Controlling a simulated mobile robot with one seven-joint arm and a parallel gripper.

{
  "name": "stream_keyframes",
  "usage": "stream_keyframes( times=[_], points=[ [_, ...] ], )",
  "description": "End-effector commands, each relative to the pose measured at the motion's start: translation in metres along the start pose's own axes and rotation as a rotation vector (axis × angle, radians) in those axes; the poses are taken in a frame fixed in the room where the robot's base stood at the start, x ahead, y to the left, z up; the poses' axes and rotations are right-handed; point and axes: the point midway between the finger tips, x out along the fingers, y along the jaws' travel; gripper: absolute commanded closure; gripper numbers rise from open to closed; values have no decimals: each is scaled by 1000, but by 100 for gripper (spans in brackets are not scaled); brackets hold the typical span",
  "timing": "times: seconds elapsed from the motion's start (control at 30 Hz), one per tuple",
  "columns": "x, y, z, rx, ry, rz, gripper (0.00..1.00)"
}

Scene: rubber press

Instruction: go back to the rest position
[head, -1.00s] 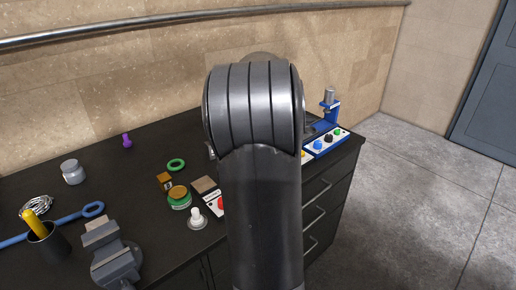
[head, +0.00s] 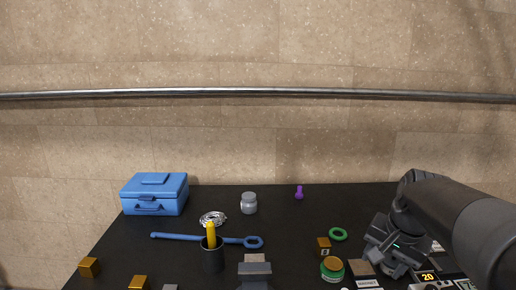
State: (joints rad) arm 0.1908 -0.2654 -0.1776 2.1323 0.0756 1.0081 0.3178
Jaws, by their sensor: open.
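My arm reaches in from the right side of the head view and bends down over the right part of the dark bench. My gripper (head: 385,262) is at its end, low over the bench top beside a brown-topped block. It is open, and I see nothing held in it. The fingertips are small and partly hidden by the hand, so their exact height above the bench is unclear.
On the bench (head: 300,225) are a blue toolbox (head: 155,195), a blue wrench (head: 180,237), a black cup (head: 212,257), a grey jar (head: 249,204), a green ring (head: 338,234) and a green-and-brown jar (head: 332,269). A rail (head: 250,92) runs along the wall behind.

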Motion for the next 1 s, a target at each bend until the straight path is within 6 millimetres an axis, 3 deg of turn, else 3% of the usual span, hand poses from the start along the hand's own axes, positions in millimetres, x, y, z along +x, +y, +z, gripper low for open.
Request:
stream_keyframes(
  times=[0.03, 0.3, 0.5, 0.7, 1.0],
  points=[
    [-6, -7, 19, -71, 18, -15, 47],
    [-18, -24, 108, -436, 110, -57, 47],
    [-17, -22, 154, -637, 174, -66, 47],
    [-15, -20, 170, -716, 200, -65, 47],
    [-14, -20, 171, -720, 201, -65, 47]
  ],
)
